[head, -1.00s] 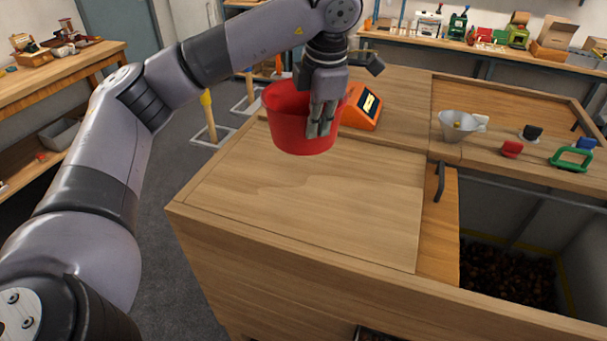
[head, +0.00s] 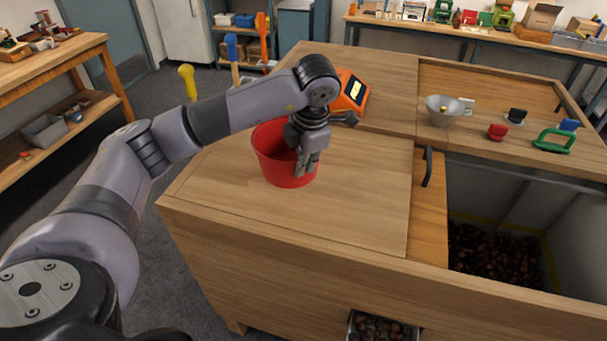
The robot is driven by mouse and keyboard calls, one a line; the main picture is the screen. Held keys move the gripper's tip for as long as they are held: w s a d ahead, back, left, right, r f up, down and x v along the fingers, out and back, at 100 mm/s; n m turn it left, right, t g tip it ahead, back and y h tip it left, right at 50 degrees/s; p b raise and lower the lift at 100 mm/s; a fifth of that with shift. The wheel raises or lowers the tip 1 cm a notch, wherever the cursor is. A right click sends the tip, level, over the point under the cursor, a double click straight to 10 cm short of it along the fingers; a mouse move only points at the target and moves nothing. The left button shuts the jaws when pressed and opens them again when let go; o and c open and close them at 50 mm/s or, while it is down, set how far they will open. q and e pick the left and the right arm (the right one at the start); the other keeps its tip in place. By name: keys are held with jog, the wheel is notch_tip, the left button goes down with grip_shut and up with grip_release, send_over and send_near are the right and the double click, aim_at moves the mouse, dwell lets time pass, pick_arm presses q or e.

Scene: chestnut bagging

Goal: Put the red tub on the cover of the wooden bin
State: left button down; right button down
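The red tub (head: 273,167) is upright at the back left of the wooden bin's cover (head: 352,203). Its base looks to be on or just above the cover; I cannot tell which. My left gripper (head: 306,168) points down at the tub's right front wall, with its fingers shut on that wall. Part of the tub's rim is hidden behind the gripper and wrist. The wooden bin (head: 290,270) has an open section at the right with chestnuts (head: 492,254) low inside. My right gripper is not in view.
An orange device (head: 350,92) stands behind the tub. A metal scoop (head: 441,112), a red clip (head: 497,132) and a green-handled item (head: 553,141) lie on the right back top. A black handle (head: 427,167) stands at the cover's right edge. The cover's front is clear.

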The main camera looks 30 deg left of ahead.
pick_arm(q)
jog(key=shift+f, duration=0.3)
jog(key=x, duration=0.1)
jog(key=p+x, duration=0.1)
jog(key=x, duration=0.2)
jog(key=shift+s+d+f, duration=0.1)
jog(key=shift+s+d, duration=0.1)
jog(key=shift+d, duration=0.1)
jog(key=shift+f, duration=0.2)
jog(key=c, duration=1.8)
grip_release()
jog(key=shift+r, duration=0.15)
